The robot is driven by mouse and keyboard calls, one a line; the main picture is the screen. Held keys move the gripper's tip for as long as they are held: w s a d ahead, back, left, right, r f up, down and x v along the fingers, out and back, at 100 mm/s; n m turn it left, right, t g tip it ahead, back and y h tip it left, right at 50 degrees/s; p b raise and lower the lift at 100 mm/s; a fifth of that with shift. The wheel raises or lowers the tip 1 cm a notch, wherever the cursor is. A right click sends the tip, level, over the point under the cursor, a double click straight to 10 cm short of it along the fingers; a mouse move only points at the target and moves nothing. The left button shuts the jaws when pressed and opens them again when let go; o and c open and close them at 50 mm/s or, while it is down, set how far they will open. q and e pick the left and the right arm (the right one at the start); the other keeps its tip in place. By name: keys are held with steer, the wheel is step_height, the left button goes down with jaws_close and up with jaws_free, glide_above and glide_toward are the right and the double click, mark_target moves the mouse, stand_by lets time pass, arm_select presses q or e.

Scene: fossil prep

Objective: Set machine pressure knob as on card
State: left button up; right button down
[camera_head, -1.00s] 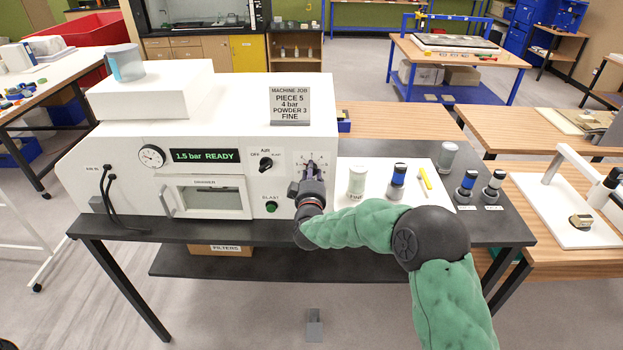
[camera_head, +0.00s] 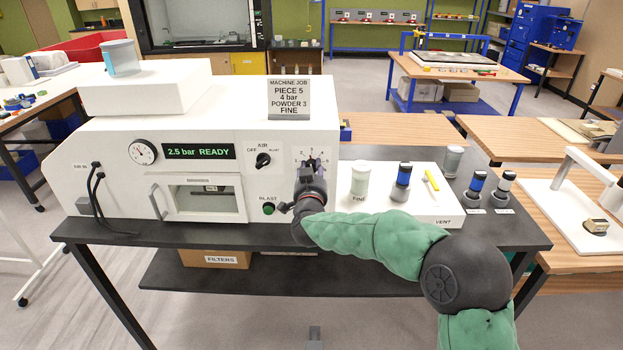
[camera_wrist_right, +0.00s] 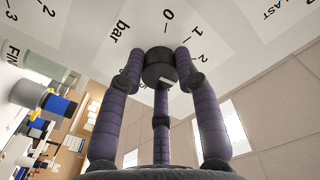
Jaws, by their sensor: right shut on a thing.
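The white machine (camera_head: 215,118) stands on a dark table. Its job card (camera_head: 289,98) reads PIECE 5, 4 bar, POWDER 3, FINE. The green display (camera_head: 200,151) reads 2.5 bar READY, beside a round gauge (camera_head: 143,151). My right gripper (camera_head: 308,172) is at the pressure dial on the machine's right front and hides most of the knob. In the right wrist view its fingers are closed around the dark round pressure knob (camera_wrist_right: 159,68), with bar and scale numbers around it. My left gripper is out of view.
The AIR switch (camera_head: 263,160) and green BLAST button (camera_head: 268,208) sit just left of my right gripper. A white tray (camera_head: 435,206) with jars and a yellow tool is to the right.

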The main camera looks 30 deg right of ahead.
steer(key=shift+m+b, duration=3.95)
steer(key=shift+m, duration=0.85)
steer(key=c, duration=0.9)
jaws_free()
steer(key=shift+s, duration=0.1)
steer(key=v, duration=1.1)
steer(key=shift+s+a, duration=0.15)
steer(key=shift+s, duration=0.2)
